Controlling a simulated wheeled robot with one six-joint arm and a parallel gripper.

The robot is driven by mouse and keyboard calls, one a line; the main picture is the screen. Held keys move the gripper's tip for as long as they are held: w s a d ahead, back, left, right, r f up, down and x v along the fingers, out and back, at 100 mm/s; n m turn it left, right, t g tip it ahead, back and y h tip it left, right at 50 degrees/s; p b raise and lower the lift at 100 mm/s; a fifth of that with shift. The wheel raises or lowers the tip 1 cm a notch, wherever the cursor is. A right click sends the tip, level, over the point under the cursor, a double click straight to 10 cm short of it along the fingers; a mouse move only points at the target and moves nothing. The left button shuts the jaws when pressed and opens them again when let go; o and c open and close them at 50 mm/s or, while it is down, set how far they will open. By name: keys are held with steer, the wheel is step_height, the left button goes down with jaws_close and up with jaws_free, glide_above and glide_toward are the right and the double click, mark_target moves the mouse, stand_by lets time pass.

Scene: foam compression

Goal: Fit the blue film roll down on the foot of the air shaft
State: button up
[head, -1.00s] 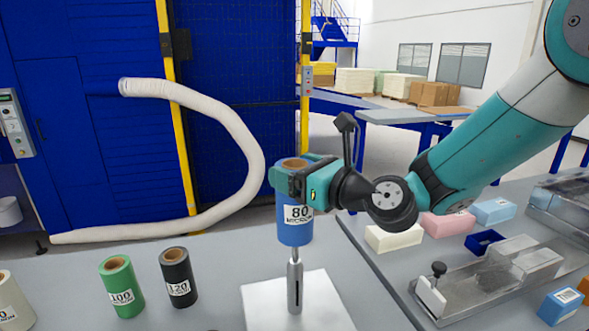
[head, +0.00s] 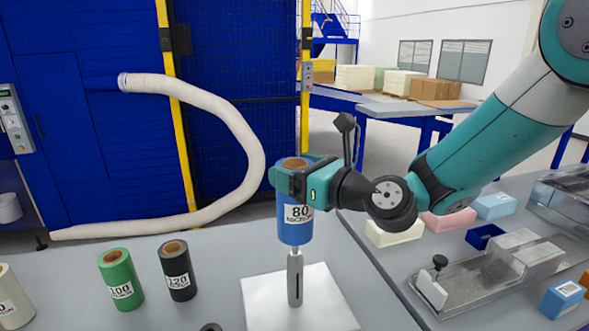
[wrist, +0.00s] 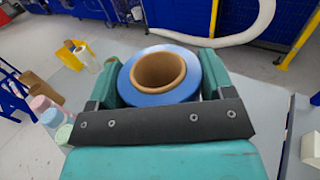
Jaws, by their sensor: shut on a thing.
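The blue film roll (head: 296,226), labelled 80 micron, is upright in my gripper (head: 291,178), which is shut around its upper part. In the wrist view the blue roll (wrist: 160,97) sits between the two teal fingers, its brown cardboard core open at the top. The air shaft (head: 295,278) is a grey metal post standing on a white square base plate (head: 325,308). The roll hangs directly above the shaft in the head view, its lower edge at about the shaft's top. Whether the shaft tip is inside the core is hidden.
A green roll (head: 120,279), a black roll (head: 177,271) and a white roll (head: 12,300) stand on the table to the left. On the right are foam blocks (head: 395,233) and a clear fixture (head: 470,285).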

mark_target(296, 236)
steer(key=shift+f+b, duration=0.7)
steer(key=shift+f, duration=0.5)
steer(key=shift+f+b, duration=1.4)
steer(key=shift+f, duration=0.65)
steer(key=shift+f+b, duration=1.55)
steer(key=shift+f, duration=0.5)
steer(key=shift+f+b, duration=1.5)
steer(key=shift+f, duration=0.45)
